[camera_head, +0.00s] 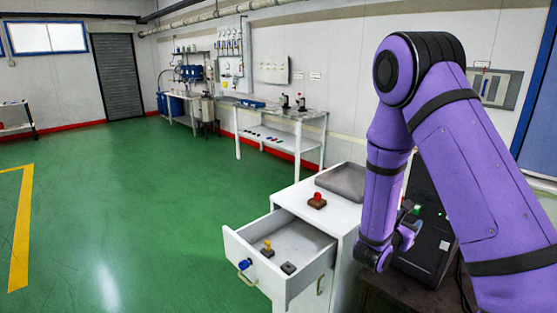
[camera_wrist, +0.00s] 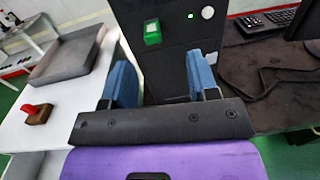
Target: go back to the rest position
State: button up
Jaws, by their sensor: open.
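My gripper (camera_wrist: 160,68) shows two blue fingers spread apart in the wrist view, with nothing between them. In the head view the gripper (camera_head: 408,222) is partly hidden by my purple arm.
The cabinet's drawer (camera_head: 300,240) is open, with a yellow-topped piece (camera_head: 267,249) and a dark piece (camera_head: 288,268) inside. On the cabinet top are a red-knobbed brown block (camera_head: 317,201) and a grey tray (camera_head: 345,182). A keyboard (camera_wrist: 268,20) lies right. The green floor at left is clear.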

jog(key=s+d+r+m+g+y, duration=0.2)
jog(key=s+d+r+m+g, duration=0.1)
jog(key=s+r+m+g, duration=1.05)
jog(key=s+a+r+m+t+y, duration=0.4)
jog(key=s+a+r+m+y, duration=0.1)
jog(key=s+a+r+y, duration=0.1)
jog(key=s+a+r+m+t+y, duration=0.4)
jog(key=s+a, duration=0.4)
jog(key=s, duration=0.2)
jog(key=r+m+y, duration=0.1)
jog(key=m+y, duration=0.1)
jog(key=shift+s+a+r+y, duration=0.15)
jog(key=shift+s+r+y, duration=0.15)
jog(key=shift+r+y, duration=0.1)
